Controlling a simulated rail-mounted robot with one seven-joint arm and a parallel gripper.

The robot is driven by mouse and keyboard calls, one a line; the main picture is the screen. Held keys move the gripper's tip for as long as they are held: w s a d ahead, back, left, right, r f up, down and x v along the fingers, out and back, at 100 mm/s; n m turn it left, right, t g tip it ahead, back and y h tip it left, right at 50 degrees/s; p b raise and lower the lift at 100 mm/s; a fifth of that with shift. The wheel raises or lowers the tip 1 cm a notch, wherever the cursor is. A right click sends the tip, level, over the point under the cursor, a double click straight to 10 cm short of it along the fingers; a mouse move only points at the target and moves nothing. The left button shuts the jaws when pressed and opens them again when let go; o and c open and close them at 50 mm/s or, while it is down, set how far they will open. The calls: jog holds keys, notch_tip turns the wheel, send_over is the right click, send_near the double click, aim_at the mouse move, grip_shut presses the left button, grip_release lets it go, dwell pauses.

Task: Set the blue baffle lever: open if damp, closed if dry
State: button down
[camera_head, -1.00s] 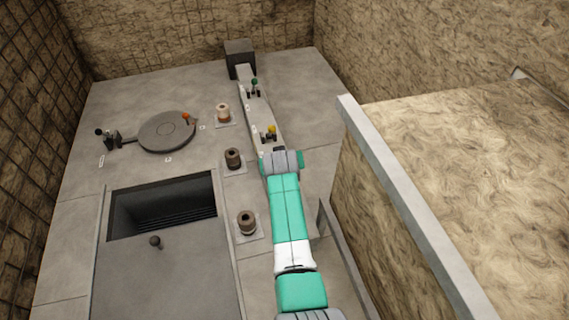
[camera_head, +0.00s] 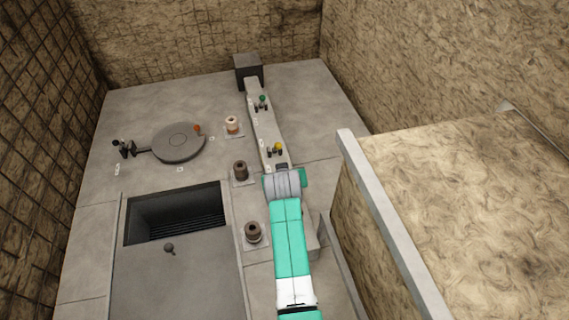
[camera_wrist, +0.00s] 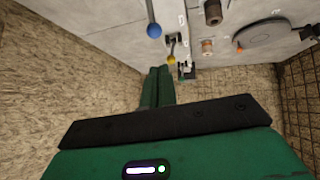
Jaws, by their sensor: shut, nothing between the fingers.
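The blue lever shows in the wrist view as a blue ball knob (camera_wrist: 154,30) on a grey rod reaching up past the top edge. My gripper (camera_wrist: 158,72) is below it in that view, its green fingers together and empty, apart from the knob. In the head view my arm hides the blue lever and the fingers. A pale cylinder (camera_head: 232,125) and two brown cylinders, one in the middle (camera_head: 240,170) and one nearer (camera_head: 253,232), stand on square plates left of the lever strip. Whether anything is damp or dry I cannot tell.
A yellow-knobbed lever (camera_head: 278,147) and a green-knobbed lever (camera_head: 262,98) stand on the strip beyond my arm. A round lid (camera_head: 178,142) with an orange knob (camera_head: 197,128) lies left, behind an open rectangular pit (camera_head: 176,212). A wall with a grey edge (camera_head: 385,215) rises on the right.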

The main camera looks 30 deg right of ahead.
jog(key=v, duration=0.3)
jog(key=p+v, duration=0.1)
jog(key=shift+w+r, duration=0.15)
jog(key=shift+r, duration=0.4)
jog(key=a+r+t, duration=0.3)
jog(key=a+r, duration=0.1)
jog(key=r, duration=0.6)
jog(key=s+a+r+n+t, duration=0.1)
jog(key=a+r+t, duration=0.2)
jog(key=r, duration=0.7)
jog(key=a+r+t, duration=0.3)
jog(key=a+r, duration=0.1)
jog(key=r, duration=0.5)
jog(key=s+a+r+n+t+y, duration=0.15)
jog(key=s+a+r+t, duration=0.35)
jog(key=s+r, duration=0.65)
jog(key=s+a+r+n+t+y, duration=0.1)
jog(key=s+a+r+t+y, duration=0.2)
jog(key=s+a+r, duration=0.65)
notch_tip(320, 180, up, 33)
jog(key=d+p, duration=0.2)
jog(key=p, duration=2.9)
jog(key=shift+s+r, duration=0.15)
jog(key=shift+s, duration=0.3)
